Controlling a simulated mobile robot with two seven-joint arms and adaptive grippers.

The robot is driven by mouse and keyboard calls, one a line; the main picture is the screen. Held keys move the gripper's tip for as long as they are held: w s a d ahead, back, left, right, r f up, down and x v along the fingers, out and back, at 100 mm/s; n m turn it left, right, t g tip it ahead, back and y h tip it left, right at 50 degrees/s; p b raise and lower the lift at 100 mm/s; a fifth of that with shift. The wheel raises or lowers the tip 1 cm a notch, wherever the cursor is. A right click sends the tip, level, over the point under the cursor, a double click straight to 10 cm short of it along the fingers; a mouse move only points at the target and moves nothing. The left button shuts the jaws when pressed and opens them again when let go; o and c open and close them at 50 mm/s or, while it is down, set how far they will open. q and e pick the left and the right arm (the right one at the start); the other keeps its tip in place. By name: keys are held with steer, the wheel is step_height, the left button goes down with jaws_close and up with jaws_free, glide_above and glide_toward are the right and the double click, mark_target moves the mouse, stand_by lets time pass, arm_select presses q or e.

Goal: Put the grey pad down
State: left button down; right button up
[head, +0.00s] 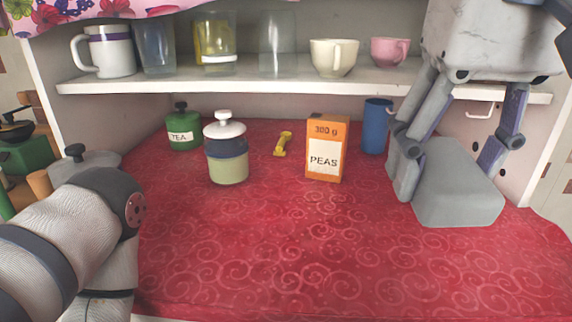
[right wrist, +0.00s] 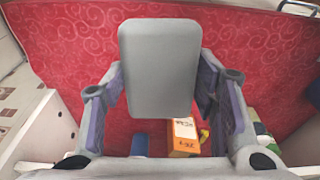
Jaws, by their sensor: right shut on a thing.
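The grey pad (head: 458,190) is a smooth block with rounded corners, at the right of the red counter in the head view. My right gripper (head: 447,176) points down from above with its fingers on either side of the pad, shut on it. In the right wrist view the pad (right wrist: 160,70) shows between the fingers of the gripper (right wrist: 158,85), over the red cloth. I cannot tell whether its underside touches the cloth. My left arm enters at the lower left of the head view; its gripper is out of view.
An orange peas box (head: 326,150), blue cylinder (head: 375,127), yellow bone-shaped item (head: 283,144), white-lidded jar (head: 226,150) and green tea tin (head: 184,128) stand toward the back. A shelf (head: 250,80) with cups runs above. The red cloth (head: 310,260) in front is clear.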

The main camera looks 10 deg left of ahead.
mark_target(466, 193)
steer(key=shift+g, duration=0.9)
steer(key=s+f, duration=0.1)
steer(key=s, duration=0.1)
steer(key=s+f, duration=0.1)
steer(key=shift+s+f, duration=0.35)
steer(key=shift+f, duration=0.05)
steer(key=w+d+f, duration=0.1)
steer(key=w+f, duration=0.2)
steer(key=w, duration=0.1)
steer(key=w+d+f, duration=0.2)
steer(key=w+f, duration=0.1)
steer(key=w, duration=0.1)
steer(key=w+d+f, duration=0.2)
steer(key=w+f, duration=0.1)
steer(key=w, duration=0.1)
steer(key=shift+w, duration=0.2)
steer(key=shift+w+f, duration=0.15)
steer(key=shift+f, duration=0.05)
steer(key=shift+w+d+f, duration=0.1)
steer(key=shift+w+f, duration=0.1)
steer(key=shift+f, duration=1.55)
steer(key=o, duration=1)
steer(key=shift+f, duration=0.1)
